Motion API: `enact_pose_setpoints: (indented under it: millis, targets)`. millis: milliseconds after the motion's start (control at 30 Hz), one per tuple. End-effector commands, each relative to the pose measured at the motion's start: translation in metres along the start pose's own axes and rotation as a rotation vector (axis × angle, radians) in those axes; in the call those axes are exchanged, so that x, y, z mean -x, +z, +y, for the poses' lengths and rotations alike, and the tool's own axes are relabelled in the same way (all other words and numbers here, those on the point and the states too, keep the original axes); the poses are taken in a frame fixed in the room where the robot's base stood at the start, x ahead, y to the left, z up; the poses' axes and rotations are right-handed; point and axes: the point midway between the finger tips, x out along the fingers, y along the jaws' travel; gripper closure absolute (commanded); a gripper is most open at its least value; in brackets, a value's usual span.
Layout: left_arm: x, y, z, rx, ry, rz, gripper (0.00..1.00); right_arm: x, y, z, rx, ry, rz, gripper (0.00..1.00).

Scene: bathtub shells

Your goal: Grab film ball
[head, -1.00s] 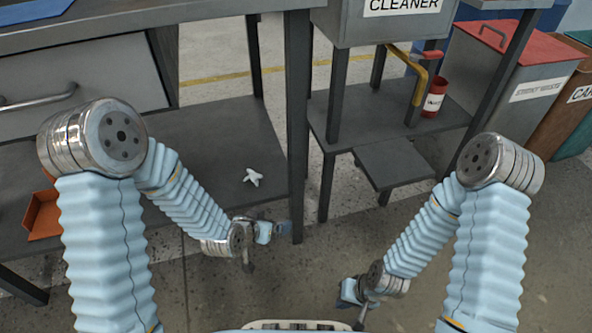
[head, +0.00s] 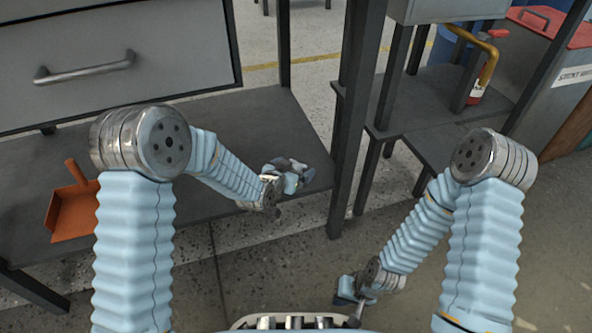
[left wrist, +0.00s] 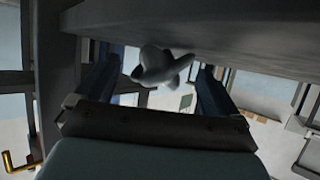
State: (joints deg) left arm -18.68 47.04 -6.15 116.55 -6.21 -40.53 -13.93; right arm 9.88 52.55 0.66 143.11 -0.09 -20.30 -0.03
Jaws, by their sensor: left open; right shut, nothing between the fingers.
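The film ball is a small pale, knobbly lump (left wrist: 160,68). In the left wrist view it shows between the two open fingers of my left gripper, close to the dark shelf surface; I cannot tell whether the fingers touch it. In the head view my left gripper (head: 290,174) is at the right end of the lower shelf (head: 235,120), and the ball is hard to separate from it there. My right gripper (head: 354,300) is shut and empty, low over the floor, away from the shelf.
An orange dustpan (head: 72,212) lies on the shelf's left part. A drawer front (head: 110,55) hangs above the shelf. A dark table leg (head: 355,120) stands just right of my left gripper. A stepped stand (head: 425,105) with a red can (head: 474,93) is further right.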

Motion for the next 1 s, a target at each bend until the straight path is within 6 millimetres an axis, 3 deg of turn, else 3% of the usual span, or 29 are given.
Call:
enact_pose_setpoints:
  millis: [133, 367, 700, 1000]
  targets:
    - [-0.017, 0.001, 0.000, 0.000, 0.000, -0.001, 0.05, -0.003, 0.000, 0.001, 0.000, 0.000, 0.001, 1.00]
    - [-0.018, 0.001, 0.000, 0.000, 0.000, -0.001, 0.05, -0.003, 0.000, 0.001, 0.000, 0.000, 0.001, 1.00]
    - [-0.018, 0.001, 0.000, 0.000, 0.000, -0.001, 0.55, -0.003, 0.000, 0.001, 0.000, 0.000, 0.001, 1.00]
    - [-0.015, -0.005, 0.000, 0.000, 0.000, 0.001, 0.58, -0.001, 0.000, 0.000, 0.000, 0.000, 0.001, 1.00]
